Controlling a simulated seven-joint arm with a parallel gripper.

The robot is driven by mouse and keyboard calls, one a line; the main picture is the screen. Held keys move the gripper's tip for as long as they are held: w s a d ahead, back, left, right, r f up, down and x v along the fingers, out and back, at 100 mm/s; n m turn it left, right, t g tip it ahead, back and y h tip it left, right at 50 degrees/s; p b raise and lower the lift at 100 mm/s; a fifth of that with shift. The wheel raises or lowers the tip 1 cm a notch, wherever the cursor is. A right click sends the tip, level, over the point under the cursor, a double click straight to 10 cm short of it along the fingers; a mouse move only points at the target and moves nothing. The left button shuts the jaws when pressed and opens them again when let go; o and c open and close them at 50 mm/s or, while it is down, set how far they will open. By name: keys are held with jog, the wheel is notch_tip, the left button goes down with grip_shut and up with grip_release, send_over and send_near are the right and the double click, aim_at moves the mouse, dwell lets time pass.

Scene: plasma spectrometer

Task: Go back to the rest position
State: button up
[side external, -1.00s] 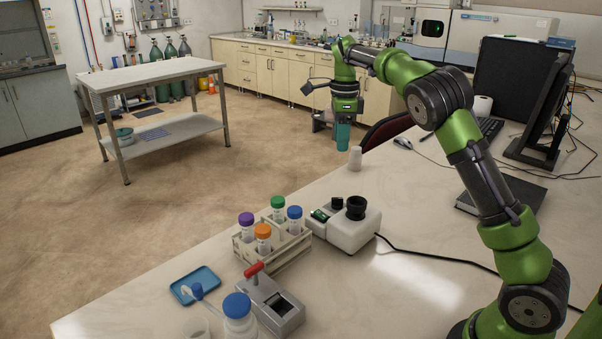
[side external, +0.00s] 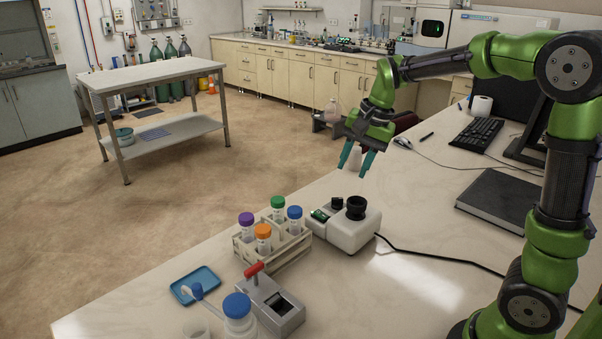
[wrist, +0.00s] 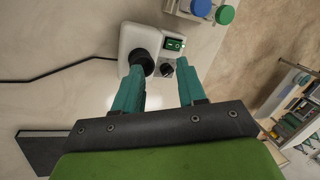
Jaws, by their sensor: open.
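My gripper (side external: 356,161) is in the air above the bench, behind and above the white vortex mixer (side external: 349,232). Its two teal fingers are apart, with nothing between them. In the wrist view the open fingers (wrist: 162,82) point toward the mixer (wrist: 137,40), whose black cup and lit green switch show between and beyond the fingertips. The gripper does not touch the mixer.
A tube rack (side external: 272,247) with several capped tubes stands left of the mixer. A grey device with a red handle (side external: 270,303), a blue tray (side external: 195,285) and a blue-capped bottle (side external: 238,315) are nearer. A black laptop (side external: 502,205) lies at right.

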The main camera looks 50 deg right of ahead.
jog(key=s+a+r+n+t, duration=0.2)
jog(key=s+a+n+t, duration=0.2)
jog(key=s+a+n, duration=0.4)
jog(key=s+a, duration=0.3)
jog(key=s, duration=0.4)
jog(key=shift+a+n+y, duration=0.2)
jog(key=shift+n+y, duration=0.1)
jog(key=shift+n, duration=0.1)
